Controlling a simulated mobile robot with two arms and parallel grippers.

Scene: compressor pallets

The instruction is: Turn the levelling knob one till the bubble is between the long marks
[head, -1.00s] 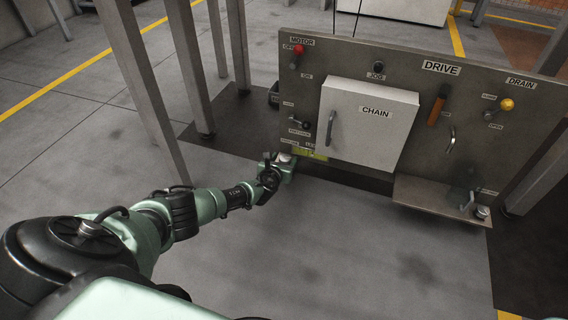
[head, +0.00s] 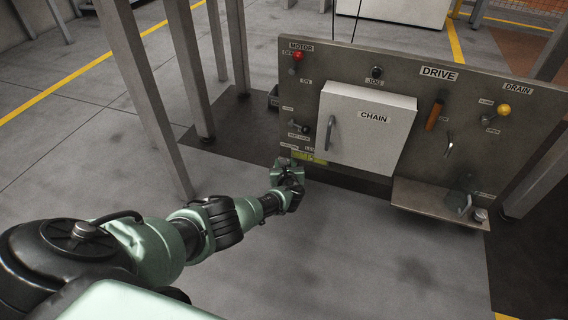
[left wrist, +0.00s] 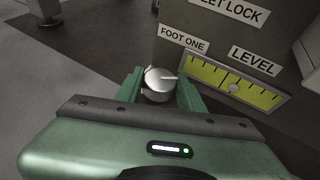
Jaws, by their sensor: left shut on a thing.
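The levelling knob (left wrist: 160,78) is a silver round knob with a pale pointer line, beside the FOOT ONE label (left wrist: 184,40) in the left wrist view. My left gripper (left wrist: 159,90) is shut on it, one green finger on each side. In the head view my left gripper (head: 289,174) is at the panel's lower left corner and hides the knob. The level gauge (left wrist: 262,98) is a yellow-green strip with dark marks, right of the knob. Its pale bubble (left wrist: 234,88) sits near the strip's middle. I cannot tell surely which marks are the long ones. My right gripper is not in view.
The grey panel (head: 350,62) carries a CHAIN box (head: 368,130), several levers and a red MOTOR knob (head: 298,56). A small shelf (head: 430,203) juts out at lower right. Metal posts (head: 145,95) stand left of the panel. The floor in front is clear.

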